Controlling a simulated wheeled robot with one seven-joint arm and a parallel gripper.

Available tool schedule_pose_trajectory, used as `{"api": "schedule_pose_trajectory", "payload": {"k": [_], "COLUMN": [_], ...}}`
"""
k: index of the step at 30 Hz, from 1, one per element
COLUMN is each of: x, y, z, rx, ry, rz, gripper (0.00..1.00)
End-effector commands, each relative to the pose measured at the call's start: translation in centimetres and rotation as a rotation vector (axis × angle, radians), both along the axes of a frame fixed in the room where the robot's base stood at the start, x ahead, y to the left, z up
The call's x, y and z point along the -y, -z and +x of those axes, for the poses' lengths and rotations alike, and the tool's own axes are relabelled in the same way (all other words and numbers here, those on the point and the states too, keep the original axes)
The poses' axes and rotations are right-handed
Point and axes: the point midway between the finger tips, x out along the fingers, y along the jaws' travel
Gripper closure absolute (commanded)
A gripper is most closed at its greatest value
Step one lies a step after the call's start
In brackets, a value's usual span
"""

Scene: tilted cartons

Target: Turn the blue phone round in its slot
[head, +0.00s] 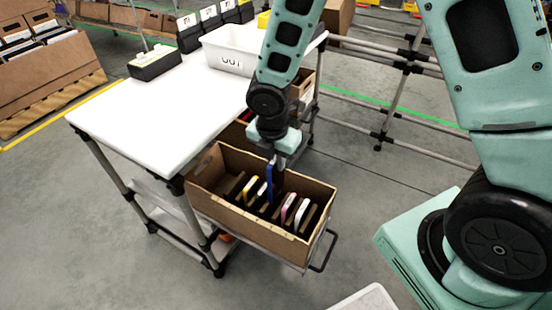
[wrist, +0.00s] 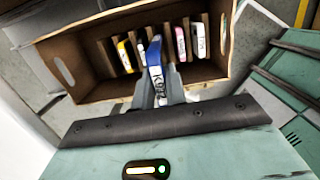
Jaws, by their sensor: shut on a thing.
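The blue phone (head: 270,180) stands upright in my gripper (head: 275,170), above the carton. In the wrist view the phone (wrist: 155,60) is between the two fingers of my gripper (wrist: 158,85), with its blue edge and a pale face with dark lettering showing. The open cardboard carton (head: 225,212) has a row of slots with several other phones. A yellow-edged phone (wrist: 124,55) and a white one are left of the blue phone; a pink one (wrist: 180,42) and a white one (wrist: 198,40) are to its right. The blue phone's lower end is hard to make out against the slots.
The carton sits on a tilted rack beside a white table (head: 150,115). A white bin (head: 232,50) and a dark box of cards (head: 155,63) stand on the table. Another carton (head: 302,85) is behind. Grey floor is free at the front left.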

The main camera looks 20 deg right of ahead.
Motion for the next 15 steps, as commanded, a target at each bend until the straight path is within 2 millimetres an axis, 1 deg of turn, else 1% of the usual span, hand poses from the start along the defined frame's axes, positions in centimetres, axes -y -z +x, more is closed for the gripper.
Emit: {"api": "schedule_pose_trajectory", "payload": {"k": [1,15], "x": [0.0,0.0], "y": [0.7,3.6], "z": [0.0,0.0], "rx": [0.0,0.0], "ry": [0.0,0.001], "rz": [0.0,0.0], "gripper": [1.0,1.0]}}
